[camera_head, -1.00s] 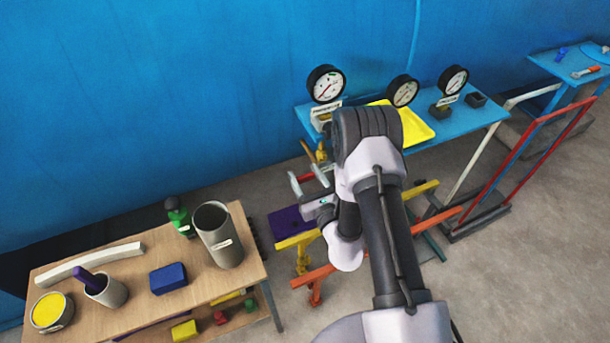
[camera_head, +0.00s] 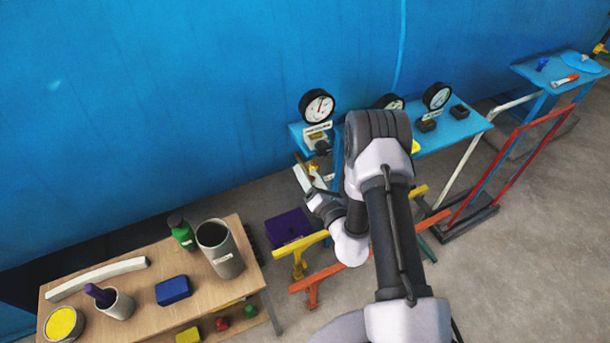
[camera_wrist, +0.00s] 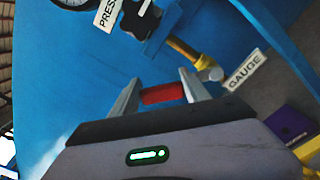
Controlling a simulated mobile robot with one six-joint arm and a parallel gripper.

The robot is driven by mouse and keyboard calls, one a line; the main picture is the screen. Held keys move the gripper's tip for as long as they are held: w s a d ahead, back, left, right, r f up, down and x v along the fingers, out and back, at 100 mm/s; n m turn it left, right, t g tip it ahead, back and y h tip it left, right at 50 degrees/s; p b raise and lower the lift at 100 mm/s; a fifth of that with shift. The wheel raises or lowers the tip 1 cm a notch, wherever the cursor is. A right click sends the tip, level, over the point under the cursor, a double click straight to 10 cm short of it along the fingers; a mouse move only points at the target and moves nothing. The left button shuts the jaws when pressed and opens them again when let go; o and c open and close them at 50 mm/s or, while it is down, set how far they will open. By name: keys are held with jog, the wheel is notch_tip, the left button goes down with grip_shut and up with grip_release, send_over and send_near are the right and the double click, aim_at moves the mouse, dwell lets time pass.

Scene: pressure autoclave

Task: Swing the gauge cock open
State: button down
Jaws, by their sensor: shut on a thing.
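My gripper (camera_wrist: 160,84) is shut on a red handle (camera_wrist: 163,94), which lies crosswise between its two pale fingers in the wrist view. I take this to be the handle of the gauge cock. A brass-yellow pipe (camera_wrist: 188,50) with a pale rounded end lies just beyond the fingers, beside a white label reading GAUGE (camera_wrist: 245,70). In the head view my gripper (camera_head: 309,180) is at the front left corner of the blue bench, below the left dial gauge (camera_head: 317,106). The handle cannot be made out there.
The blue bench (camera_head: 455,130) carries two more dials, one partly hidden by my arm. Yellow and orange bars (camera_head: 325,277) stand below my arm. A wooden table (camera_head: 140,290) with cups and blocks is at the left. A red frame (camera_head: 510,160) stands at the right.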

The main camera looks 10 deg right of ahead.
jog(key=shift+w+d+r+m+p, duration=0.15)
jog(key=shift+d+r+m+p, duration=0.35)
jog(key=shift+m, duration=0.4)
jog(key=shift+d, duration=0.1)
jog(key=c, duration=0.8)
grip_release()
jog(key=shift+f, duration=0.1)
